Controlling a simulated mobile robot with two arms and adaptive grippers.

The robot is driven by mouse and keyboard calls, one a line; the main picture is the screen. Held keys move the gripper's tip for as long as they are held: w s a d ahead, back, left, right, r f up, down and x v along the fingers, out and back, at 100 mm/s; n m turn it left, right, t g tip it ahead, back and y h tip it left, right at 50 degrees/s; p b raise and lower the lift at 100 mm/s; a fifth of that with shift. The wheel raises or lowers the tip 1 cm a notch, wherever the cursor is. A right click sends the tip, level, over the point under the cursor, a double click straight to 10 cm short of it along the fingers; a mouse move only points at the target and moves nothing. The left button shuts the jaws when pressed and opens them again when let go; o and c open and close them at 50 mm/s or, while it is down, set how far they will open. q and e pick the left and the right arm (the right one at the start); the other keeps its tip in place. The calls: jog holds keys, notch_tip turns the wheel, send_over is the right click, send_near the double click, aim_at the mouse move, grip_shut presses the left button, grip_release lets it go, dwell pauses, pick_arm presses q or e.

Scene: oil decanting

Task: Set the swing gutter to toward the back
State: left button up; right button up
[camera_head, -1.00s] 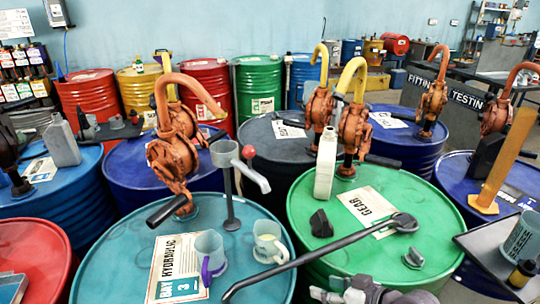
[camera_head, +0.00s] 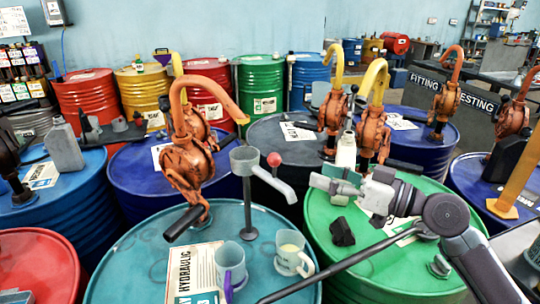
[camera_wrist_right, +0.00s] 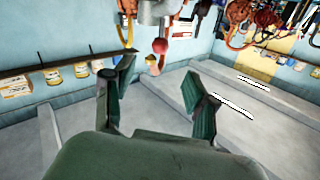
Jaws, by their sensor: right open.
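The swing gutter (camera_head: 275,187) is a grey spout with a cup and a red ball knob (camera_head: 274,159). It sits on a thin post (camera_head: 247,212) on the teal drum, pointing right and toward the front. My right gripper (camera_head: 328,180) is open and empty above the green drum, to the right of the gutter and apart from it. In the right wrist view, the red knob (camera_wrist_right: 160,46) shows ahead between the spread fingers (camera_wrist_right: 157,85). My left gripper is not in view.
An orange pump (camera_head: 190,165) stands behind left of the gutter. Two clear cups (camera_head: 230,265) (camera_head: 290,258) stand in front on the teal drum (camera_head: 130,262). A long dark bar (camera_head: 340,265) crosses to the green drum (camera_head: 395,276). More pumps stand behind my gripper.

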aim_at(275, 159)
jog(key=x, duration=0.1)
jog(key=p+x, duration=0.1)
jog(key=x, duration=0.1)
jog(key=p+x, duration=0.1)
jog(key=x, duration=0.1)
jog(key=shift+a+r, duration=0.15)
jog(key=shift+r, duration=0.2)
jog(key=p+x, duration=0.2)
jog(key=x, duration=0.3)
jog(key=shift+f, duration=0.15)
jog(key=shift+w+a, duration=0.4)
jog(key=shift+a, duration=0.05)
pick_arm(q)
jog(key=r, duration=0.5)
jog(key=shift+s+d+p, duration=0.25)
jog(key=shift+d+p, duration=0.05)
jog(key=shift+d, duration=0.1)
pick_arm(e)
jog(key=shift+w+a+f, duration=0.1)
jog(key=shift+a+f, duration=0.05)
jog(key=shift+a, duration=0.1)
grip_shut()
